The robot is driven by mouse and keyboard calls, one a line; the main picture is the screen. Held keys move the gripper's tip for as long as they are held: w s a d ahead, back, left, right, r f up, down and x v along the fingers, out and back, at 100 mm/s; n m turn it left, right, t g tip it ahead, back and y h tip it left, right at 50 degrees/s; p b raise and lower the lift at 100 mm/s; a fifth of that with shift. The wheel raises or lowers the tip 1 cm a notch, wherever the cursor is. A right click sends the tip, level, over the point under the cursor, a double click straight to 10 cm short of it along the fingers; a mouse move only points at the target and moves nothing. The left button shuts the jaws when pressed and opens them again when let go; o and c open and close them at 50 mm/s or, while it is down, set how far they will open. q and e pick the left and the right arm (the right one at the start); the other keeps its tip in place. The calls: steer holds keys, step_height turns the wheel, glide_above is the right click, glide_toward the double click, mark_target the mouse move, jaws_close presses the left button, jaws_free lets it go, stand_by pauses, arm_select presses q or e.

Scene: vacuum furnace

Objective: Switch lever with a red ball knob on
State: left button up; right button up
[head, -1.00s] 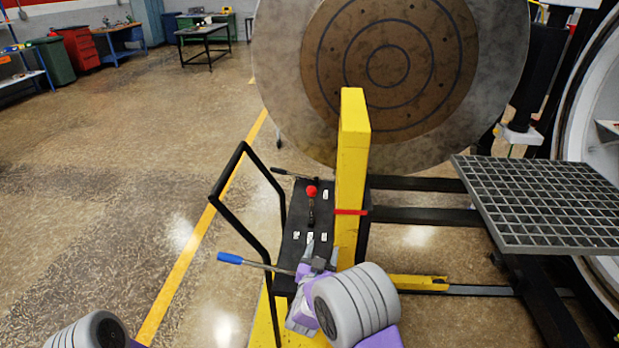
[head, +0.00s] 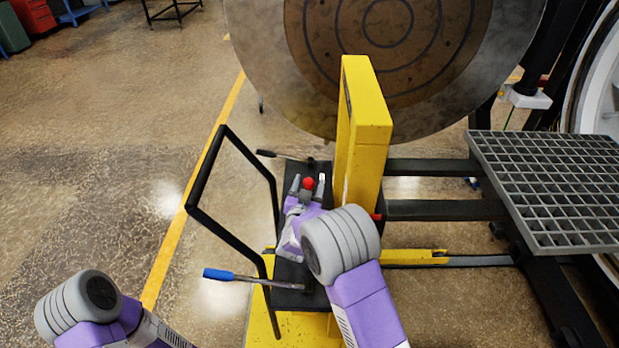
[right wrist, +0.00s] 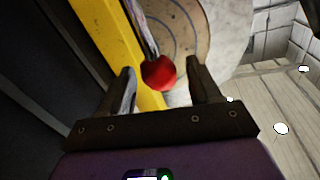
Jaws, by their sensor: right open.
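The lever's red ball knob (head: 308,183) stands above the black control panel (head: 288,272) of the yellow machine. My right gripper (head: 308,182) is at the knob, its two fingers open on either side of it. In the right wrist view the red ball knob (right wrist: 159,74) sits between the open fingertips of the right gripper (right wrist: 162,80), with a visible gap to the right finger. The lever's shaft shows behind the knob there; in the head view my gripper hides most of it. My left gripper is outside the head view; only my left arm shows at lower left.
A blue-handled lever (head: 218,274) sticks out left at the panel's near end. A black-handled lever (head: 280,155) lies at its far end. A black tubular handrail (head: 203,180) stands left of the panel. A yellow post (head: 368,130) rises close on the right, before a metal grate (head: 550,190).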

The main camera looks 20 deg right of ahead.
steer(key=shift+x, duration=1.55)
steer(key=shift+c, duration=0.4)
jaws_close()
